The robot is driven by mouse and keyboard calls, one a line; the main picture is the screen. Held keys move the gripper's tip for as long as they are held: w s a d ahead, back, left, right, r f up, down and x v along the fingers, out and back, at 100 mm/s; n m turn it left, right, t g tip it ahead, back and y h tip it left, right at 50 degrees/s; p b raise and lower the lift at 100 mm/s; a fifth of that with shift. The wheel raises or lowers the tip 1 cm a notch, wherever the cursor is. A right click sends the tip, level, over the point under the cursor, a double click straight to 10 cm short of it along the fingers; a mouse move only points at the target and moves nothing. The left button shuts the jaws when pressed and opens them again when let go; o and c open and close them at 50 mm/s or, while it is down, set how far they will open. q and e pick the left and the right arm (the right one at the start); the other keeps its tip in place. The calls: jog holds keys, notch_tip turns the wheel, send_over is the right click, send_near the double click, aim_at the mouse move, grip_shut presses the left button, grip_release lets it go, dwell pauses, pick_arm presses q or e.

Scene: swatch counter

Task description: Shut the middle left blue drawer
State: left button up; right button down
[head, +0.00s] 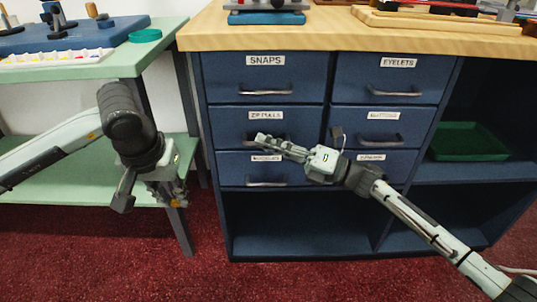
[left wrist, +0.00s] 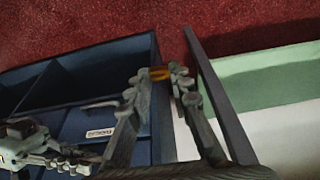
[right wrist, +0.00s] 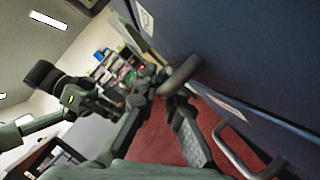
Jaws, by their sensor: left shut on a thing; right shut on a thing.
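The middle left blue drawer (head: 228,124) is in the left column of the blue cabinet, under the SNAPS drawer. Its front looks flush or nearly flush with its neighbours; I cannot tell whether a small gap remains. My right gripper (head: 262,140) reaches across from the right and covers most of its handle. In the right wrist view, its fingers (right wrist: 160,85) are shut on a dark grey handle bar (right wrist: 182,74). My left gripper (head: 176,198) is left of the cabinet, apart from it. In the left wrist view, it is shut on a small orange thing (left wrist: 159,73).
The other drawers, such as the SNAPS drawer (head: 225,75) and EYELETS drawer (head: 355,75), look shut. A green table (head: 110,68) stands left, its leg close to my left gripper. A green tray (head: 468,140) sits on the right shelf. Red carpet in front is clear.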

jog(key=shift+w+d+r, duration=0.1)
jog(key=shift+w+d, duration=0.05)
jog(key=shift+w, duration=0.15)
jog(key=c, duration=1.6)
grip_release()
jog(key=shift+s, duration=0.1)
jog(key=shift+d+f, duration=0.15)
jog(key=shift+f, duration=0.05)
jog(key=r+v, duration=0.1)
jog(key=v, duration=0.7)
jog(key=r+v, duration=0.1)
jog(key=v, duration=0.3)
jog(key=shift+s+d+r, duration=0.2)
jog(key=shift+d+r, duration=0.05)
jog(key=shift+d, duration=0.2)
